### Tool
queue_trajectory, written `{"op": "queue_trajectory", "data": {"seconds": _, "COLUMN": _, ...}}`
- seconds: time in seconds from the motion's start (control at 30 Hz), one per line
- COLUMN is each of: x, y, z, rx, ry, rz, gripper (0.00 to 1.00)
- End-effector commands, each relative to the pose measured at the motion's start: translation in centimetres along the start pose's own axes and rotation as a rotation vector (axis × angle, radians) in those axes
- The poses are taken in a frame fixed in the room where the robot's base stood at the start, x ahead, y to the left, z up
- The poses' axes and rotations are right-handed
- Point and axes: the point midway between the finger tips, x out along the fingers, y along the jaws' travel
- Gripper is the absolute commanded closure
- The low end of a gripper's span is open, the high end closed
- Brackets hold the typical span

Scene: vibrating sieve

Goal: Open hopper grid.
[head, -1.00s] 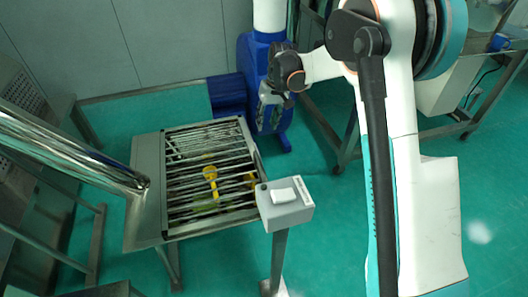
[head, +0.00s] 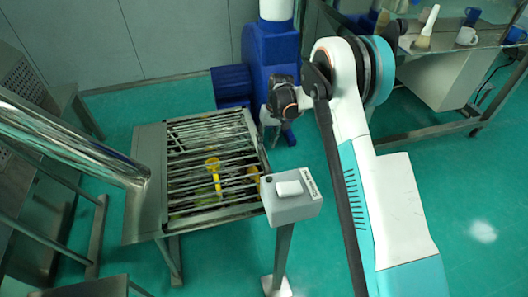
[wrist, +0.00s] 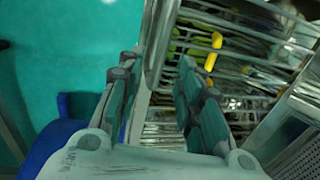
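The hopper grid (head: 196,150) is a frame of parallel metal bars over the sieve's hopper, lying flat and closed in the head view. It also shows in the wrist view (wrist: 240,72). A yellow scoop-like thing (head: 215,172) shows at the bars. My gripper (head: 269,128) is by the grid's far right corner. In the wrist view my gripper (wrist: 155,75) has its two fingers well apart, with a metal edge of the hopper or grid between them. I cannot tell whether either finger touches it.
A grey switch box (head: 291,204) on a post stands at the hopper's front right. A steel tube (head: 75,138) reaches in from the left. A blue machine (head: 268,65) stands behind. A bench (head: 440,62) with mugs and a brush is at the right.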

Motion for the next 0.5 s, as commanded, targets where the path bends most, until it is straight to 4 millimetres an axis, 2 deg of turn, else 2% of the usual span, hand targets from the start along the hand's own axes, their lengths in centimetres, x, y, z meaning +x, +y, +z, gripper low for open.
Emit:
{"op": "queue_trajectory", "data": {"seconds": 0.03, "x": 1.3, "y": 0.0, "z": 0.0, "rx": -0.001, "ry": 0.000, "rz": 0.000, "gripper": 0.67}}
{"op": "queue_trajectory", "data": {"seconds": 0.2, "x": 3.7, "y": 0.0, "z": 0.0, "rx": 0.000, "ry": 0.000, "rz": 0.000, "gripper": 0.67}}
{"op": "queue_trajectory", "data": {"seconds": 0.5, "x": 5.1, "y": -0.1, "z": 0.0, "rx": 0.000, "ry": 0.000, "rz": 0.000, "gripper": 0.67}}
